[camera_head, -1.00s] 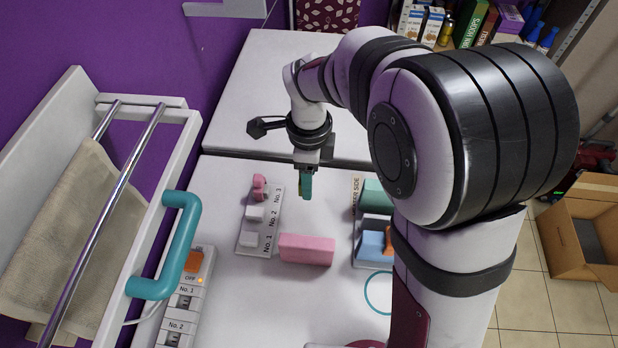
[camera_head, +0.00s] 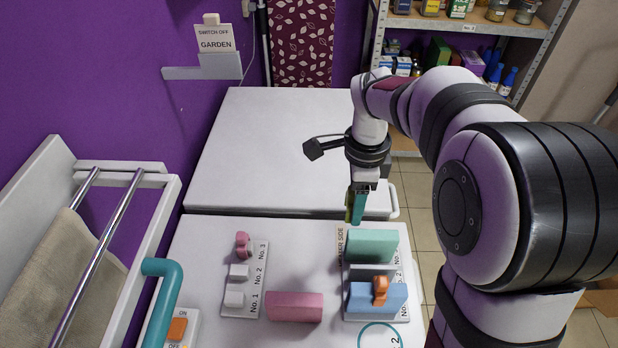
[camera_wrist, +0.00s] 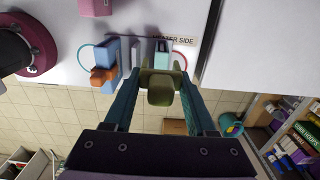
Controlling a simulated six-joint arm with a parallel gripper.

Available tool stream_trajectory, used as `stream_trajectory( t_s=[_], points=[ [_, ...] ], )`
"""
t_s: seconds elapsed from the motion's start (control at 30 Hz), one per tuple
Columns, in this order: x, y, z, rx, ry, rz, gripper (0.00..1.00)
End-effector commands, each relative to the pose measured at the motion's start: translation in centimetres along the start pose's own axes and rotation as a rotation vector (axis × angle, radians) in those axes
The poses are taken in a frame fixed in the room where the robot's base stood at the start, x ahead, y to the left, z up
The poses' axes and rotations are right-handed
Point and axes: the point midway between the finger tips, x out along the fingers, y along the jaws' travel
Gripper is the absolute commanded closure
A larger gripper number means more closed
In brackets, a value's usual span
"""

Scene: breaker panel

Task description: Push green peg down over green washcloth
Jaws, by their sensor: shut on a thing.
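My gripper (camera_head: 357,214) is shut on an olive-green peg (camera_wrist: 160,88), which also shows beside the teal fingers in the head view (camera_head: 349,206). The green washcloth (camera_head: 371,246) is a mint-green folded block standing in the back place of the right-hand rack. In the head view, my gripper and the peg appear just behind and above it, slightly left of its middle. In the wrist view, the washcloth (camera_wrist: 162,56) lies just beyond the peg, which partly covers it. Whether peg and washcloth touch is hard to tell; they look apart.
A blue washcloth (camera_head: 362,298) with an orange peg (camera_head: 380,291) over it stands in front on the same rack. A pink washcloth (camera_head: 294,307) lies left. A peg rack (camera_head: 244,285) holds a pink peg (camera_head: 243,244). The table behind is bare.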

Motion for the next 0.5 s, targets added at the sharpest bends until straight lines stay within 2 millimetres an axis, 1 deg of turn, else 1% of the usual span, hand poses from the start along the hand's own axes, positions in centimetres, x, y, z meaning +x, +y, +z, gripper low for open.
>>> stream_trajectory(
  t_s=[0.03, 0.1, 0.2, 0.3, 0.5],
  points=[
    [-0.1, -0.2, -2.0, 0.01, 0.0, 0.0, 1.0],
    [-0.3, -0.4, -4.1, 0.007, 0.0, -0.001, 1.0],
    [-0.4, -0.5, -5.7, 0.003, 0.0, 0.0, 1.0],
    [-0.4, -0.5, -6.1, -0.001, 0.0, 0.0, 1.0],
    [-0.4, -0.5, -6.0, -0.001, -0.001, 0.0, 1.0]
  ],
)
